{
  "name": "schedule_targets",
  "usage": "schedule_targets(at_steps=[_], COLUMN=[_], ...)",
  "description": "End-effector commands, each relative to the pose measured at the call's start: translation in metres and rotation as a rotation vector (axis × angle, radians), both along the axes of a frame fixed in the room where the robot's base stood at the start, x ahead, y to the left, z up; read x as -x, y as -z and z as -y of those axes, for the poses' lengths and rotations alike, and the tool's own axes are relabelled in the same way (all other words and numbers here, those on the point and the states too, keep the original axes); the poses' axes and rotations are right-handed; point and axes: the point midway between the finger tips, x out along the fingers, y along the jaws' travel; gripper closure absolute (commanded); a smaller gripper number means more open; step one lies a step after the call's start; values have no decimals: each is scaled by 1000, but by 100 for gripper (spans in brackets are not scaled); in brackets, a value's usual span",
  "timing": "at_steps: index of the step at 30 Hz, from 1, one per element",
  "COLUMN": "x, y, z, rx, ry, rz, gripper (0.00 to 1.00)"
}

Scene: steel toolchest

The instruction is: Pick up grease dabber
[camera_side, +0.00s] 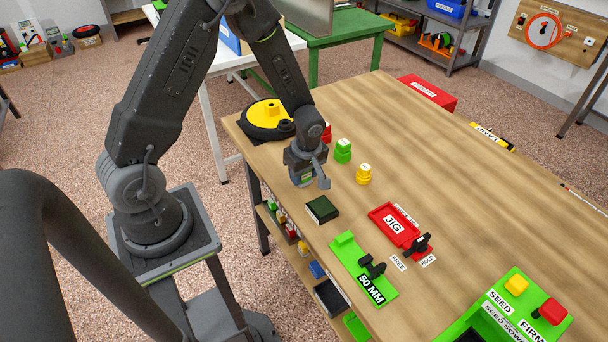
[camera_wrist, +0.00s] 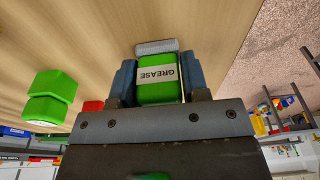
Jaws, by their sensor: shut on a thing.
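The grease dabber (camera_wrist: 158,90) is a green block with a white label reading GREASE and a pale grey strip at its far end. In the wrist view it sits between the two blue-grey fingers of my gripper (camera_wrist: 157,80), which is shut on it. In the side view my gripper (camera_side: 308,182) is low near the left edge of the wooden bench (camera_side: 465,200). There the dabber is mostly hidden by the gripper, with only a bit of green showing. I cannot tell whether the dabber touches the bench.
A green dabber-like piece (camera_side: 343,151) and a yellow one (camera_side: 363,174) stand right of my gripper; a red one (camera_side: 327,133) is behind. A dark green pad (camera_side: 322,210) lies in front. A red jig tray (camera_side: 380,215) and a green 50 MM fixture (camera_side: 350,258) are nearby.

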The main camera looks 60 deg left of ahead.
Motion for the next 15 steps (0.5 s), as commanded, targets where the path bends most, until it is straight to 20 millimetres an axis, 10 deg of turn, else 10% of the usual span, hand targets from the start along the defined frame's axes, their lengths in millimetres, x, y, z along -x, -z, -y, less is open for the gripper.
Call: schedule_targets(at_steps=[15], x=[-1], y=[-19], z=[0], rx=[-1], ry=[-2], rz=[3], gripper=[82])
